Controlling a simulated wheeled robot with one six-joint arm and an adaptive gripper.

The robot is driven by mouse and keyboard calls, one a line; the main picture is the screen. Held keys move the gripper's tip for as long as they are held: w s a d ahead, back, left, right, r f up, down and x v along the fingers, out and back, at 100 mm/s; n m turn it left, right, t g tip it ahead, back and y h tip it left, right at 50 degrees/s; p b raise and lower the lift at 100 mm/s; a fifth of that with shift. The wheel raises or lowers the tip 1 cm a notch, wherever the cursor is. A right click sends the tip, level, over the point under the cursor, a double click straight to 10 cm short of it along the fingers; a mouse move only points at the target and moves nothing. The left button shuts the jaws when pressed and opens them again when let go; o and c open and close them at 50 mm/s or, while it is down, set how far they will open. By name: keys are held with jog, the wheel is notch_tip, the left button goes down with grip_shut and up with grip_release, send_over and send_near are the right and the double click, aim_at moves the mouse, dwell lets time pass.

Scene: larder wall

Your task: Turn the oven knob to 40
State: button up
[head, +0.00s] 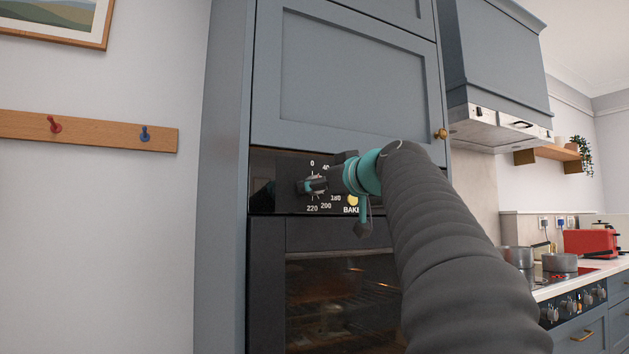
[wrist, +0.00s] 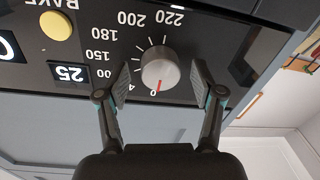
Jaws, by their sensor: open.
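The oven knob (wrist: 160,69) is a round pale grey knob in the wrist view. Its red pointer line is at the 0 mark. Printed numbers ring it on the black oven panel (wrist: 185,40); the 40 mark is partly hidden behind the left finger. My gripper (wrist: 160,75) is open, with one finger on each side of the knob. Small gaps seem to show between the fingers and the knob. In the head view my gripper (head: 315,186) is at the dial and mostly covers the knob.
The oven door (head: 340,300) is below, and a grey cupboard door (head: 350,85) is above. A peg rail (head: 90,130) is on the left wall.

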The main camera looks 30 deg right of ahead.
jog(key=shift+w, duration=0.2)
jog(key=c, duration=1.1)
jog(key=shift+c, duration=0.2)
jog(key=shift+m, duration=2.9)
jog(key=o, duration=1.1)
